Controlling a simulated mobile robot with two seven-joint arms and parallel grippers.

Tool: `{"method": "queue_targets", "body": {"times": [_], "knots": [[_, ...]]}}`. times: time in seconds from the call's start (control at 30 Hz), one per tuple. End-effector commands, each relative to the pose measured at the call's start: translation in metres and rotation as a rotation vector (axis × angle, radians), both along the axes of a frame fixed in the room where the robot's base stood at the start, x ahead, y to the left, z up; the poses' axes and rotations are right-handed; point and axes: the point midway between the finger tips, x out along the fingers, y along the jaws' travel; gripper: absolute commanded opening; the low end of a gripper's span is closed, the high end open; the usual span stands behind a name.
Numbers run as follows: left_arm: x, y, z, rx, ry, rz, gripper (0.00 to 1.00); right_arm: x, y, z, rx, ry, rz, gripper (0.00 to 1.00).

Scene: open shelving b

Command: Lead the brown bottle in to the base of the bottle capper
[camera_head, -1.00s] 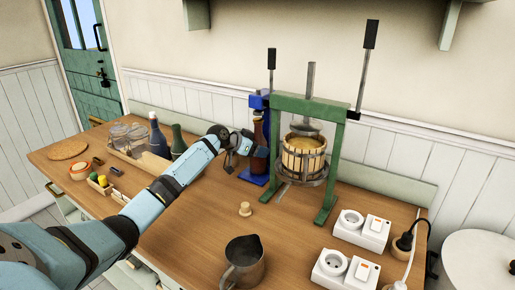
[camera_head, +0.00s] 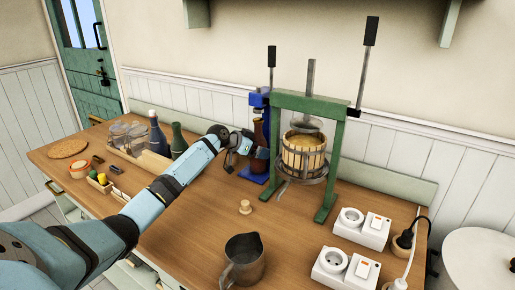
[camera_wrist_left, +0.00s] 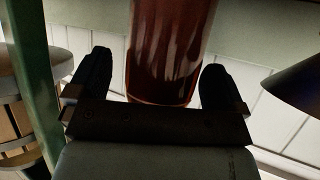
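The brown bottle (camera_head: 260,134) stands upright at the blue bottle capper, over its blue base (camera_head: 253,175). The capper's blue head (camera_head: 258,100) is above it. My left gripper (camera_head: 252,146) is at the bottle's left side, low on the body. In the left wrist view the reddish-brown bottle (camera_wrist_left: 172,50) lies between the two dark fingers of the left gripper (camera_wrist_left: 155,85), with a gap showing beside it, so the fingers look open around it. The exact contact of the bottle's bottom with the base is hidden by the gripper. My right gripper is not in view.
A green-framed fruit press (camera_head: 303,158) stands close right of the capper. A cork-like stopper (camera_head: 245,207), a metal jug (camera_head: 243,262) and white sockets (camera_head: 362,228) are in front. Dark bottles (camera_head: 178,140) and jars stand at the left. The wooden worktop between them is clear.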

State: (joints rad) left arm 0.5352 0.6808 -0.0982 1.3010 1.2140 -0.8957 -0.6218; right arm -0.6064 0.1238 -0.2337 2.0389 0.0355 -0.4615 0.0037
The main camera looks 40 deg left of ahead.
Motion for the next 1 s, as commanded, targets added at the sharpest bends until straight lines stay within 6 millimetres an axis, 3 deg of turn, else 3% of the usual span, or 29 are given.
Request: {"method": "queue_targets", "body": {"times": [0.27, 0.8, 1.0], "knots": [[-0.004, 0.002, 0.0, 0.002, 0.004, 0.0, 0.97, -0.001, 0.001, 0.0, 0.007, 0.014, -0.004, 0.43], [-0.094, 0.038, 0.053, 0.004, 0.002, -0.001, 0.97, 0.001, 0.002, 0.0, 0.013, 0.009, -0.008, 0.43], [-0.11, 0.045, 0.064, 0.001, 0.002, 0.0, 0.97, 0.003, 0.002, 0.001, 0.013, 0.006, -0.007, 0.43]]}}
